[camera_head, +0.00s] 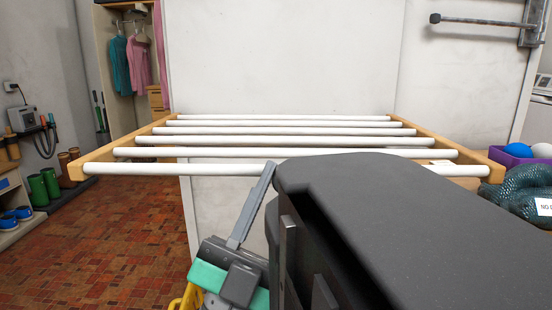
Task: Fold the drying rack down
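The drying rack (290,131) stands out level from the white wall panel, in the upper middle of the head view. It has several white rods between two wooden side rails, the left rail (115,150) and the right rail (453,147). The nearest rod (180,169) runs across the front, and its right part passes behind a large dark part that appears to be mine. That dark part hides some of the rack's front right and the area below it.
At right are a purple bin (510,160) with balls and a dark green net bag (528,190). Green boots (45,187) line the left wall. The tiled floor (120,240) at left is clear.

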